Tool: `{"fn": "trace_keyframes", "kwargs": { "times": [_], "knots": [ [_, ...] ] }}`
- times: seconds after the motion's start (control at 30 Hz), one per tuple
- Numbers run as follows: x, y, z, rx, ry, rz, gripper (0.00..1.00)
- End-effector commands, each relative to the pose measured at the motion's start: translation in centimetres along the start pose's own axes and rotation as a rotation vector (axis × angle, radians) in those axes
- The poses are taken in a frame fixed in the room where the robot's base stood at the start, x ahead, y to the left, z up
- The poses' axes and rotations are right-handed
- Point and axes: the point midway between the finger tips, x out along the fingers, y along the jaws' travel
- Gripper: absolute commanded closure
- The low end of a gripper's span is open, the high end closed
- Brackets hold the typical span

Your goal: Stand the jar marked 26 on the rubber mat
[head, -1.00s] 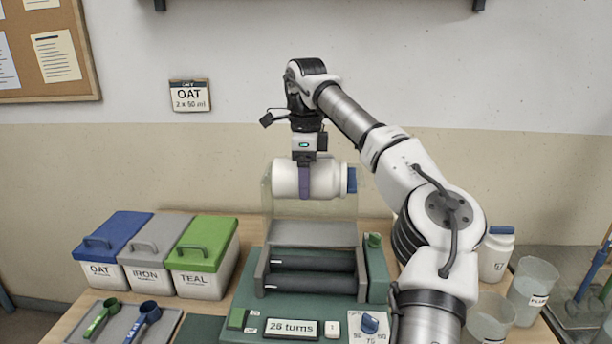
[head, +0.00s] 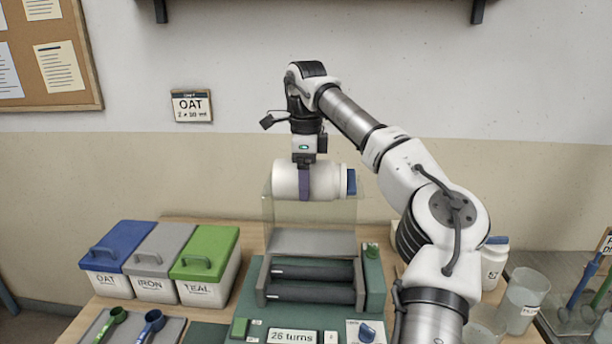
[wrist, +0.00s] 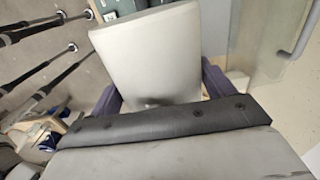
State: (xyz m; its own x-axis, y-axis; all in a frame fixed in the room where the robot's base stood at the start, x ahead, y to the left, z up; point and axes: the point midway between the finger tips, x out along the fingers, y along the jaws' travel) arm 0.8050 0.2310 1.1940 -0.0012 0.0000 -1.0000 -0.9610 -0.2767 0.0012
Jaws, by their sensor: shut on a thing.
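My gripper (head: 304,185) is shut on a white jar (head: 325,181) with a blue lid. It holds the jar on its side, lid to the right, above the black rollers (head: 311,281) of a green machine. The purple fingers clasp the jar's middle. In the wrist view the jar's pale body (wrist: 155,55) lies between the fingers. No number shows on the held jar. A dark flat mat (head: 204,333) lies at the table's front, left of the machine, partly cut off; I cannot tell if it is rubber.
Three lidded bins stand left: blue OAT (head: 118,260), grey IRON (head: 155,263), green TEAL (head: 205,266). A tray with scoops (head: 125,328) is front left. Another white jar (head: 493,264) and clear beakers (head: 522,298) stand right. A clear guard (head: 310,215) rises behind the rollers.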

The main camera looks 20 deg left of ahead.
Motion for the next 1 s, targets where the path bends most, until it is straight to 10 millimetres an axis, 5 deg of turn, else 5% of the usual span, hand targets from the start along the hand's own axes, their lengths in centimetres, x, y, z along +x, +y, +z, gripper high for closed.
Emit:
{"fn": "trace_keyframes", "kwargs": {
  "times": [1.0],
  "knots": [
    [-3.9, 0.0, 0.1, 0.000, -0.001, -0.003, 0.55]
  ]
}}
